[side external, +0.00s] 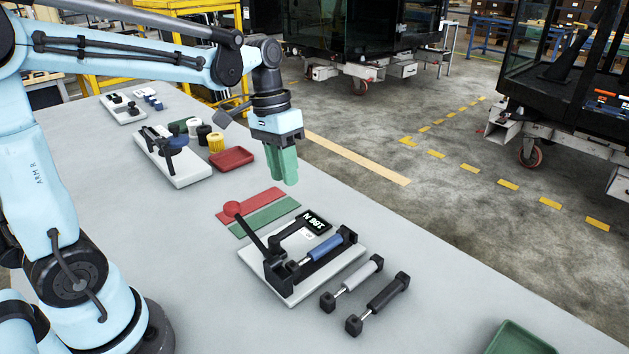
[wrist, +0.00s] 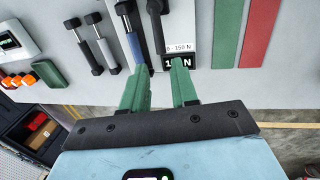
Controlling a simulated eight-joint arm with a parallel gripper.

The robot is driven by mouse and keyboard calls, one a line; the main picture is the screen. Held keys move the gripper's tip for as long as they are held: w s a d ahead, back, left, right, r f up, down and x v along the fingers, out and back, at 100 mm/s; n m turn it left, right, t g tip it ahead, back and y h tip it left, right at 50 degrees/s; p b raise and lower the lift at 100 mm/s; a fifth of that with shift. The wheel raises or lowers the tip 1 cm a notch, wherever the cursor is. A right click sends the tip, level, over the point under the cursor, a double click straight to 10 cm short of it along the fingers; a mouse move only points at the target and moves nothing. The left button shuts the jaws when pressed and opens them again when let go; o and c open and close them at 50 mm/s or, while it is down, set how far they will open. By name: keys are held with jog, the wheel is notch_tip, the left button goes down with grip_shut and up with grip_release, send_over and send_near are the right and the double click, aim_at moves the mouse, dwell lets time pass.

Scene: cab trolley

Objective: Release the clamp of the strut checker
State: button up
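The strut checker (side external: 255,259) has a white base plate and stands on the grey bench. A blue strut (side external: 322,248) lies in it; the strut also shows in the wrist view (wrist: 134,45). I cannot make out the knob in the wrist view. A display (side external: 315,222) on the checker shows a reading in N. My gripper (wrist: 160,92) has green fingers, spread apart and empty. It hangs above the bench beyond the checker, clear of the lever.
A red strip (side external: 251,203) and a green strip (side external: 266,216) lie beside the checker. A grey strut (side external: 353,281) and a dark strut (side external: 379,301) lie on its other side. A red tray (side external: 232,159) and another fixture (side external: 175,160) are farther back. A green tray (side external: 517,340) is front right.

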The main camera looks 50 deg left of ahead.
jog(key=shift+a+r, duration=0.15)
jog(key=shift+r, duration=0.65)
jog(key=s+d+f+t+y, duration=0.2)
jog(key=s+d+f+t, duration=0.1)
jog(key=s+t, duration=0.3)
jog(key=shift+t, duration=0.6)
